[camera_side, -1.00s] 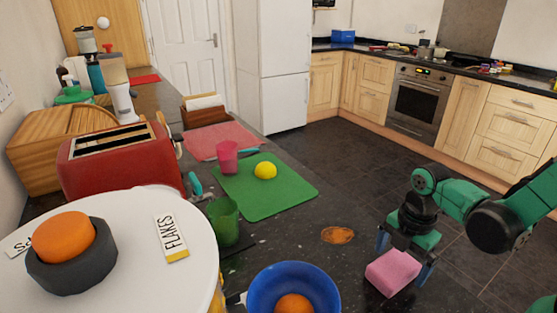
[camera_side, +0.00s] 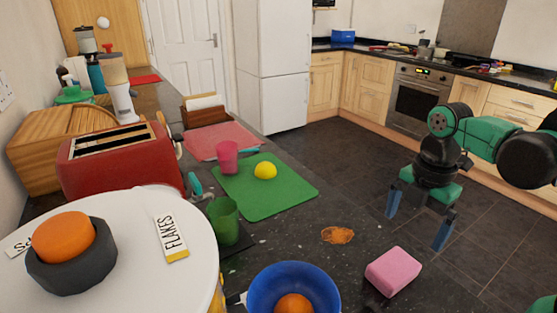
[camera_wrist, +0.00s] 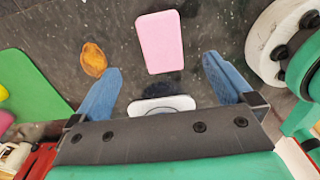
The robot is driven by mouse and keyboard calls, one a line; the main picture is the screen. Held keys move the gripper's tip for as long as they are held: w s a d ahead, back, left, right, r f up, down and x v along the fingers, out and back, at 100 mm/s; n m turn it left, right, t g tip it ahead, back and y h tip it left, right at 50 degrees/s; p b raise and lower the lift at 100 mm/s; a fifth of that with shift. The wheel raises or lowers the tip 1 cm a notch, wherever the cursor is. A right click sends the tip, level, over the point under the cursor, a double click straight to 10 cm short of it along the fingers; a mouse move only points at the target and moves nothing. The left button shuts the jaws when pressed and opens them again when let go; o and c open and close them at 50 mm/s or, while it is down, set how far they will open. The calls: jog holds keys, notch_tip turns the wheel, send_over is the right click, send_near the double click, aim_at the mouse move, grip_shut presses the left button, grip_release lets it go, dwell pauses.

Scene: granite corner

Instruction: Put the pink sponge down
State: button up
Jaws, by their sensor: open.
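The pink sponge (camera_side: 393,271) lies on the dark granite counter near its right edge in the side view. It also shows in the wrist view (camera_wrist: 160,42), lying flat beyond and between my fingertips. My gripper (camera_side: 418,218) is open and empty, above and a little to the right of the sponge, apart from it. In the wrist view, its two blue fingers (camera_wrist: 162,77) are spread wide with nothing between them touching.
An orange-brown patch (camera_side: 338,235) lies left of the sponge. A blue bowl (camera_side: 262,293) holding an orange fruit stands at the front. A green mat (camera_side: 290,201) carries a yellow ball (camera_side: 265,170). Bare counter lies between the bowl and the sponge.

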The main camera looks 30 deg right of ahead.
jog(key=w+a+r+m+t, duration=0.1)
jog(key=w+a+m+t, duration=0.1)
jog(key=m, duration=0.7)
jog(key=w+a+r+m+t, duration=0.2)
jog(key=m+t, duration=0.3)
jog(key=m, duration=0.4)
jog(key=shift+w+r, duration=0.25)
jog(key=shift+w, duration=0.1)
jog(key=m+g, duration=0.6)
jog(key=m, duration=1)
send_over(398, 263)
jog(key=f, duration=0.6)
jog(key=shift+w+f, duration=0.15)
jog(key=shift+w, duration=0.2)
jog(key=shift+s+f+m+g, duration=0.35)
jog(key=shift+m+g, duration=0.15)
jog(key=shift+m, duration=0.5)
jog(key=shift+f, duration=2.7)
